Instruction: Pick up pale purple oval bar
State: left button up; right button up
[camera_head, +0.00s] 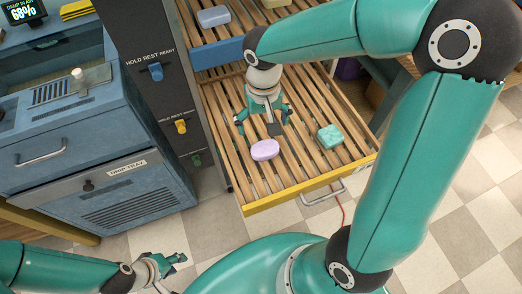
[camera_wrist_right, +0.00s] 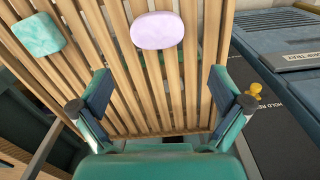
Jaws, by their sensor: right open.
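The pale purple oval bar (camera_head: 265,150) lies on the slatted wooden rack (camera_head: 305,168) near its front edge. It also shows at the top middle of the right wrist view (camera_wrist_right: 158,30). My right gripper (camera_head: 264,120) is open and empty above the slats, just behind the bar in the head view. In the right wrist view its fingers (camera_wrist_right: 158,88) are spread wide, and the bar lies beyond them, apart from both. My left gripper (camera_head: 172,262) is low at the bottom left, away from the rack; its jaws are too small to judge.
A teal green square bar (camera_head: 330,137) lies on the rack right of the purple one. A lavender-blue bar (camera_head: 214,16) rests on a farther rack behind. The blue cabinet (camera_head: 120,185) stands left, beside a dark panel with coloured knobs (camera_head: 156,71).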

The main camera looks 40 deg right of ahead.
send_over(264, 146)
jog(key=f, duration=0.4)
jog(key=shift+w+f, duration=0.25)
jog(key=shift+s+f, duration=0.15)
jog(key=shift+f, duration=1.15)
jog(key=shift+s+f, duration=0.15)
jog(key=shift+f, duration=1.15)
jog(key=shift+c, duration=0.3)
jog(key=c, duration=1)
jog(key=shift+r, duration=0.1)
